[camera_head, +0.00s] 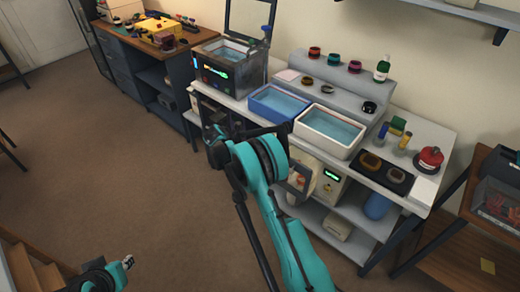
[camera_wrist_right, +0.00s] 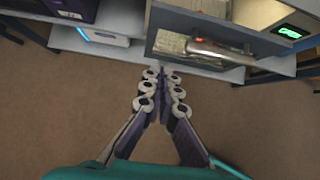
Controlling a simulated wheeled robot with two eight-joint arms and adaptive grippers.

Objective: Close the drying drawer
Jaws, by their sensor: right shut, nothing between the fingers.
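The drying drawer (camera_wrist_right: 225,28) is at the top of the right wrist view, with a silver bar handle (camera_wrist_right: 220,52) across its front. It appears to stand out from its cabinet, whose green display (camera_wrist_right: 290,32) shows at its right. In the head view the drawer (camera_head: 300,180) shows under the bench, partly hidden by my right arm. My right gripper (camera_wrist_right: 162,76) is shut and empty, just below and left of the handle, apart from it. The head view hides its fingertips. My left gripper (camera_head: 128,262) is at the lower left, far from the drawer; its jaws are too small to read.
The bench above holds a blue tray (camera_head: 278,104) and a white tray (camera_head: 331,130) of liquid. A lower shelf (camera_head: 345,228) runs beneath the cabinet. A side table (camera_head: 440,268) stands at the right. The brown floor (camera_head: 110,190) in front is clear.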

